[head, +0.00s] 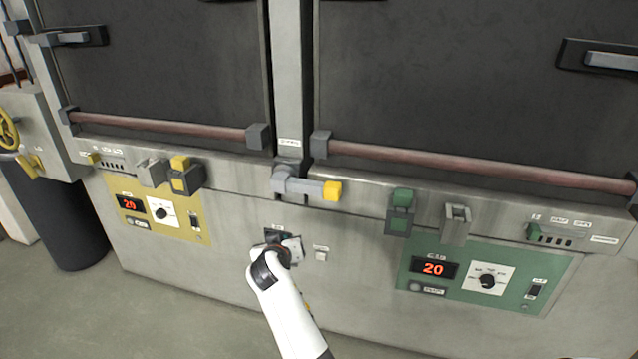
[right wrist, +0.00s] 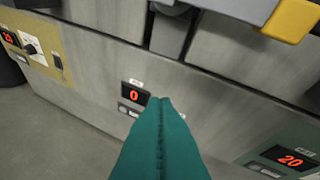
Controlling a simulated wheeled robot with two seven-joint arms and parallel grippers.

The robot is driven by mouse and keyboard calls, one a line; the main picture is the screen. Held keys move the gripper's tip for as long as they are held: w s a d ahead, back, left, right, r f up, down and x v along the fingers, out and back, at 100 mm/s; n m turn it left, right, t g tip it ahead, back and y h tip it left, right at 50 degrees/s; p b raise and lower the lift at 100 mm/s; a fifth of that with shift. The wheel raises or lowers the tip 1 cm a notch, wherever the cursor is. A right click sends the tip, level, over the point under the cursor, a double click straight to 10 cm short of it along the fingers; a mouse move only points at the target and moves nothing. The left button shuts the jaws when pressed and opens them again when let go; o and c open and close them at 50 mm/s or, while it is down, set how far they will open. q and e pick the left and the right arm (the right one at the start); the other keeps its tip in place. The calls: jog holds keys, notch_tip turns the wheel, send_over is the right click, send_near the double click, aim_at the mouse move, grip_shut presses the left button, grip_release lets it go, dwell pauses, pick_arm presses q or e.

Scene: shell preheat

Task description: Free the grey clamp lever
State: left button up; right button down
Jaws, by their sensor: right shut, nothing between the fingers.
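The grey clamp lever (head: 305,188) sits on the middle post between the two dark doors. It lies roughly level and points right, ending in a yellow tip (head: 332,191). The lever (right wrist: 243,8) and its yellow tip (right wrist: 292,20) also show at the top of the right wrist view, partly cut off. My right gripper (head: 290,246) is below the lever, in front of the lower panel and apart from the lever. My left gripper is not in view.
A yellow control panel (head: 185,222) is at left and a green one (head: 512,258) at right; both displays read 20. A yellow-black block (head: 183,176), a green block (head: 400,212) and a grey bracket (head: 455,225) jut out along the ledge. Reddish bars cross the doors.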

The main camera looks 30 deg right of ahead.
jog(key=s+d+r+m+h, duration=0.1)
jog(key=d+r+m+h, duration=0.1)
jog(key=r, duration=0.6)
jog(key=s+d+r+m+h, duration=0.1)
jog(key=d+r+m+h, duration=0.1)
jog(key=r, duration=0.7)
jog(key=shift+s+d+r+m+g, duration=0.15)
jog(key=shift+s+d+m+g, duration=0.2)
jog(key=shift+d+m, duration=0.55)
jog(key=shift+w, duration=0.1)
jog(key=p, duration=0.2)
send_over(320, 183)
jog(key=s+a, duration=0.2)
jog(key=s, duration=0.1)
notch_tip(320, 183, down, 2)
jog(key=shift+w+d+f+p, duration=0.15)
jog(key=shift+f+p, duration=0.15)
jog(key=shift+f, duration=0.85)
jog(key=shift+w+a+f+p, duration=0.15)
jog(key=shift+f+p, duration=0.15)
jog(key=shift+f, duration=0.8)
jog(key=shift+d, duration=0.15)
